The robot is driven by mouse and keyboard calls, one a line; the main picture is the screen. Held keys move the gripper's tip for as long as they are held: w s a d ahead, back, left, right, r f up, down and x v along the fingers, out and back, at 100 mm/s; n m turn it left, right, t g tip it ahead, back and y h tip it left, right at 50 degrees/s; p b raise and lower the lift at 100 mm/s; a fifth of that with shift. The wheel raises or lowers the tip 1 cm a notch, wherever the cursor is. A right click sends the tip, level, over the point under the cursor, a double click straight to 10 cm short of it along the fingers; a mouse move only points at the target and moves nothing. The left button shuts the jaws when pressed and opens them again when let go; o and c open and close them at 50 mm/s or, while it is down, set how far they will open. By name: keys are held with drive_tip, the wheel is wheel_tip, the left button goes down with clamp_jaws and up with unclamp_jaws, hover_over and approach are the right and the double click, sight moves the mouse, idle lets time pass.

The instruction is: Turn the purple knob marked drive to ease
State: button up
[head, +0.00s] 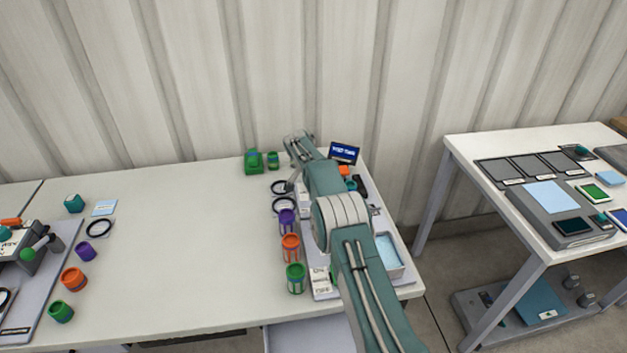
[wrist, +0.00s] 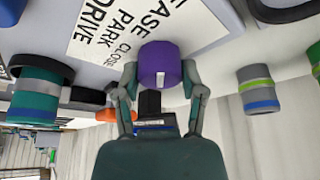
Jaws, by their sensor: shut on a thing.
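In the wrist view the purple knob (wrist: 159,60) sits between the two fingertips of my gripper (wrist: 160,82), which is shut on its sides. Beside the knob is a white label plate (wrist: 120,28) with the words EASE, CLOSE, PARK and DRIVE. Which word the knob points to I cannot tell. In the head view my arm covers part of the grey panel (head: 405,280) on the table, and the knob and fingertips cannot be made out there.
Purple (head: 286,221), orange (head: 291,247) and green (head: 296,278) cups line the panel's left side. Black rings, a light blue tray (head: 389,252) and a small dark screen (head: 344,152) are close by. The table's middle (head: 180,240) is clear. Another table (head: 470,150) stands right.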

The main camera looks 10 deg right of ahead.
drive_tip(key=shift+s+a+f, duration=0.1)
drive_tip(key=shift+a+f, duration=0.05)
drive_tip(key=shift+f, duration=0.2)
drive_tip(key=o, duration=1.1)
drive_tip(key=shift+o, duration=0.2)
drive_tip(key=shift+r, duration=0.1)
drive_tip(key=shift+r, duration=0.15)
drive_tip(key=shift+r, duration=0.3)
drive_tip(key=v, duration=1.1)
drive_tip(key=shift+a, duration=0.15)
